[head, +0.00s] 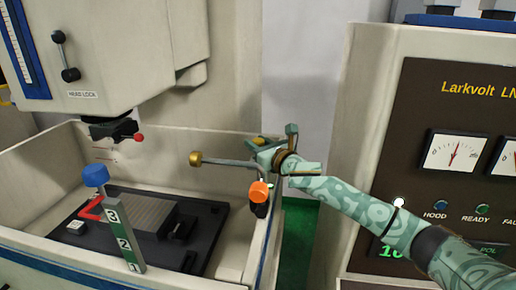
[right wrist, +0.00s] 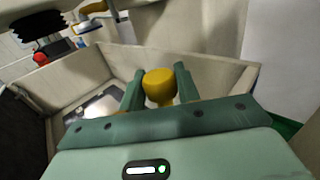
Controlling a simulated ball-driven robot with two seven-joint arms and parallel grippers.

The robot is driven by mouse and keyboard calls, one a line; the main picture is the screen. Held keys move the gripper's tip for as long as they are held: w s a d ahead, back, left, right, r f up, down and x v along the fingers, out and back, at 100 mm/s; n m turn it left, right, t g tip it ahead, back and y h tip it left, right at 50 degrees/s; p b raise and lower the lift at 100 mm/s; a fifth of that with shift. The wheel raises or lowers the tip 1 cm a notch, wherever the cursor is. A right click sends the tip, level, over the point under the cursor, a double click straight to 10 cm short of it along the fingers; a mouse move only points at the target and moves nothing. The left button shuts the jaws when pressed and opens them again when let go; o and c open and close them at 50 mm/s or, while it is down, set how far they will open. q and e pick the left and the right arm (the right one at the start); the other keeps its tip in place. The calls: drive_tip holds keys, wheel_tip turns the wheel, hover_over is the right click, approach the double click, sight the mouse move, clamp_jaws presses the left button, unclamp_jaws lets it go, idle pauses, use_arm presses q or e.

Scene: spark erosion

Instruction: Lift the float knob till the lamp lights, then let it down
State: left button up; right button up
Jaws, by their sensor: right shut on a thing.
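A yellow knob (right wrist: 158,85) sits between the fingertips of my right gripper (right wrist: 158,88) in the right wrist view. The gripper is shut on it. In the head view my right gripper (head: 274,147) is at the tank's right back corner, with a bit of the yellow knob (head: 258,141) showing behind the fingers. What is under the knob is mostly hidden. On the dark panel a round lamp (head: 399,202) looks bright white; my arm covers the area below it. The HOOD lamp (head: 435,205) is blue and the READY lamp (head: 482,209) green. My left gripper is not in view.
The tank (head: 40,160) holds a dark plate with a light block. A numbered post (head: 124,235) with a blue knob (head: 95,176) stands in front. A brass ball (head: 195,158) on a rod and an orange knob (head: 259,190) are near my gripper. The machine head hangs above.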

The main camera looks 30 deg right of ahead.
drive_tip(key=shift+f+b, duration=0.7)
drive_tip(key=shift+f, duration=0.4)
drive_tip(key=o, duration=0.7)
drive_tip(key=shift+o, duration=0.2)
drive_tip(key=shift+s, duration=0.1)
drive_tip(key=shift+s+d+p, duration=0.2)
drive_tip(key=shift+s+p, duration=0.1)
drive_tip(key=shift+s, duration=1)
drive_tip(key=shift+s+d+p, duration=0.15)
drive_tip(key=shift+s+p, duration=0.1)
drive_tip(key=shift+s, duration=1.1)
drive_tip(key=shift+s+d+p, duration=0.2)
drive_tip(key=shift+s+p, duration=0.1)
drive_tip(key=shift+s, duration=1)
drive_tip(key=s+d, duration=0.1)
drive_tip(key=s, duration=0.7)
drive_tip(key=shift+b, duration=0.3)
